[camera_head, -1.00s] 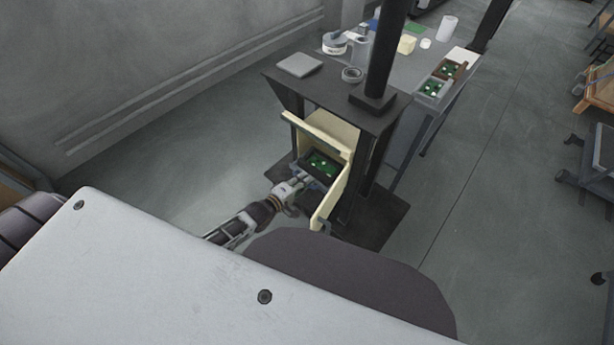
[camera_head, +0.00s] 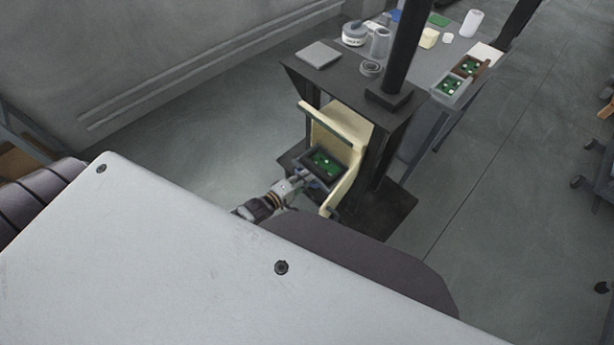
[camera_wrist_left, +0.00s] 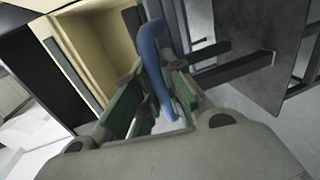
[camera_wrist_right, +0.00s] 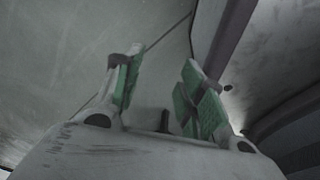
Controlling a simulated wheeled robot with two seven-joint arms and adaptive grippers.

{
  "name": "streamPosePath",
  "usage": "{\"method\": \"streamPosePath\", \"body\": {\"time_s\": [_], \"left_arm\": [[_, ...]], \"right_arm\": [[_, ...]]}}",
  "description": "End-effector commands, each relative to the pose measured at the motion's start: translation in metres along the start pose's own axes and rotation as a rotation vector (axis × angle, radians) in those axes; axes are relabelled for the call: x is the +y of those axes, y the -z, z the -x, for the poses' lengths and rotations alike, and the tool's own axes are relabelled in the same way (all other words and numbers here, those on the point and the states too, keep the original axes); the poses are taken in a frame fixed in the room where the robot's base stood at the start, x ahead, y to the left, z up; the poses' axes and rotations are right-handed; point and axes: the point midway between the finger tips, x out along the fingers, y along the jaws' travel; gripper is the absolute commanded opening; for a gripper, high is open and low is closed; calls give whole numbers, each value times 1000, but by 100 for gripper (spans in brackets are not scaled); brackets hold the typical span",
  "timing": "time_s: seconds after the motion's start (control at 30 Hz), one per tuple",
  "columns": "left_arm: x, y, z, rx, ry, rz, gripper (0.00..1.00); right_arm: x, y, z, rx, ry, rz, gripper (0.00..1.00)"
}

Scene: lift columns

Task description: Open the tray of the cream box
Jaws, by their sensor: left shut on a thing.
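The cream box (camera_head: 361,122) sits under the black top plate of a column stand, with cream panels standing out at its front. Its dark tray (camera_head: 343,155) sticks out of the front and holds a green board (camera_head: 325,164). My left gripper (camera_head: 305,181) is at the tray's front. In the left wrist view, its green-padded fingers (camera_wrist_left: 155,98) are shut on a curved blue handle (camera_wrist_left: 150,48), and the box's hollow cream inside (camera_wrist_left: 92,45) shows at upper left. My right gripper (camera_wrist_right: 160,82) is open and empty in the right wrist view, away from the box.
The black column (camera_head: 391,50) rises from the top plate (camera_head: 342,80), which bears a grey pad (camera_head: 319,54) and a ring-shaped item (camera_head: 371,68). Behind is a grey table (camera_head: 425,65) with bins and containers. Floor left of the stand is clear.

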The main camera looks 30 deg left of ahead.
Motion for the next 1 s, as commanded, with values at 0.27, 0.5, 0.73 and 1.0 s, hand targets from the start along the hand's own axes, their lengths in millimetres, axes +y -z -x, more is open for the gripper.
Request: {"method": "streamPosePath", "body": {"time_s": [0.27, 0.5, 0.73, 1.0], "left_arm": [[-1, 1, 1, 2, 1, -2, 0], [-1, 1, 1, 2, 1, -1, 21], [0, 1, 1, 1, 0, 0, 34], [0, 0, 2, 0, 0, 0, 34]], "right_arm": [[3, 4, -1, 5, -3, 1, 40], [4, 12, 0, 14, -5, 1, 40], [4, 11, 0, 12, -4, 0, 40], [4, 1, 0, 0, -4, 0, 40]]}}
